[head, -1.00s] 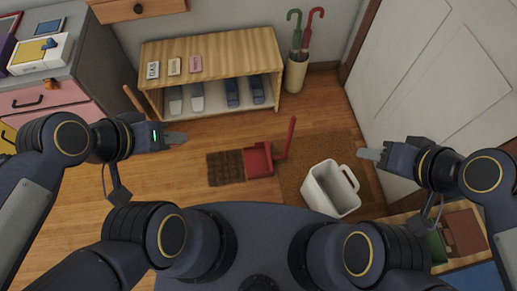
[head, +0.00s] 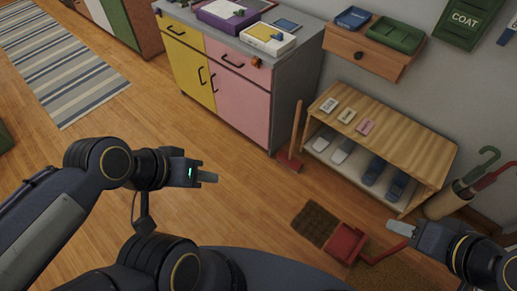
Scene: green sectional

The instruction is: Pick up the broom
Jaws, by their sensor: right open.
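The broom, as I take it, is a thin brown wooden stick (head: 297,131) with a reddish-brown foot. It stands nearly upright on the floor between the pink cabinet door and the shoe rack. My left gripper (head: 209,177) is left of and nearer than the broom, clear of it. Only one finger outline shows, so its opening is unclear, and nothing shows in it. My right gripper (head: 400,228) is open at the lower right, near a red dustpan in the picture, and away from the broom. Nothing shows in it.
A cabinet (head: 240,82) stands left of the broom and a shoe rack (head: 382,125) to its right. A red dustpan (head: 343,242) and a small brown mat (head: 315,224) lie on the floor. An umbrella holder (head: 447,201) stands at right. The floor left of the broom is clear.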

